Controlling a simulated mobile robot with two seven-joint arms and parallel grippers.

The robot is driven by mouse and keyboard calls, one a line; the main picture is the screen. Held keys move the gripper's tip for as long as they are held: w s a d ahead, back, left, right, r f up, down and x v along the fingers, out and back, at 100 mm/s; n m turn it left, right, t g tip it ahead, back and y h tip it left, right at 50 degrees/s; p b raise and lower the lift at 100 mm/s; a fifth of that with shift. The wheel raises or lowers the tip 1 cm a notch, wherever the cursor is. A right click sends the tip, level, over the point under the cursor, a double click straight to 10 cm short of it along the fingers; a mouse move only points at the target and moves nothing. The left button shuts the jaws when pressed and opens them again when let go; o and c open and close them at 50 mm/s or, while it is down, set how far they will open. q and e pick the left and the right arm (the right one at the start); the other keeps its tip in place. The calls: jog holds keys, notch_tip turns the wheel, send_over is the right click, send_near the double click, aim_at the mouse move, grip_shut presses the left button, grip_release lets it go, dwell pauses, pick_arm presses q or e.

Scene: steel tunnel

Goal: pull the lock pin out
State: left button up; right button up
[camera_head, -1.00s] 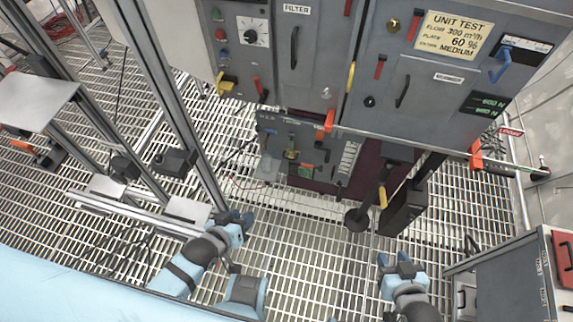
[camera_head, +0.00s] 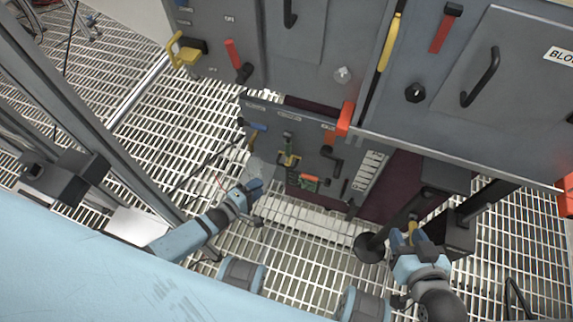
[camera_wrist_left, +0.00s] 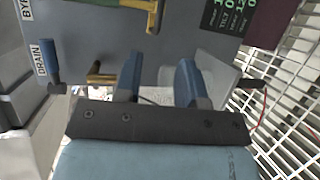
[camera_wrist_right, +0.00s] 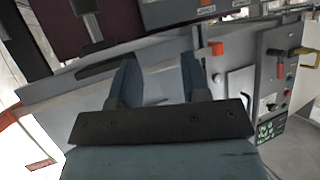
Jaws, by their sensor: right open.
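No part is clearly readable as the lock pin. A small yellow piece (camera_head: 412,228) on the black bracket by the disc-footed post is a possible one, but I cannot be sure. My right gripper (camera_head: 408,238) is open right at this piece in the head view; contact cannot be told. In the right wrist view its fingers (camera_wrist_right: 160,72) are apart with nothing seen between them. My left gripper (camera_head: 253,188) is open before the low grey panel (camera_head: 262,122). In the left wrist view its fingers (camera_wrist_left: 159,72) are apart and empty, near a brass lever (camera_wrist_left: 101,78).
Grey cabinets carry a red lever (camera_head: 345,118), a long yellow handle (camera_head: 390,42) and black handles. A black disc-footed post (camera_head: 369,247) stands left of my right gripper. A steel frame (camera_head: 90,110) rises at left. Grating floor is open between the arms.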

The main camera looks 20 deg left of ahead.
pick_arm(q)
jog(key=b, duration=0.2)
send_near(284, 165)
jog(key=f+x, duration=0.1)
jog(key=x, duration=0.4)
jog(key=b+x, duration=0.1)
jog(key=x, duration=0.3)
jog(key=shift+w+d+r, duration=0.1)
jog(key=shift+w+d, duration=0.1)
jog(key=shift+w, duration=0.3)
grip_shut()
jog(key=shift+b, duration=0.35)
notch_tip(284, 165, down, 3)
jog(key=shift+f+b, duration=0.2)
jog(key=shift+b, duration=0.95)
pick_arm(e)
jog(key=w+a+r+t+y, duration=0.2)
jog(key=a+r+t+y, duration=0.1)
jog(key=r, duration=0.5)
jog(key=shift+w+a+t, duration=0.2)
jog(key=shift+a+t, duration=0.35)
jog(key=shift+t, duration=0.25)
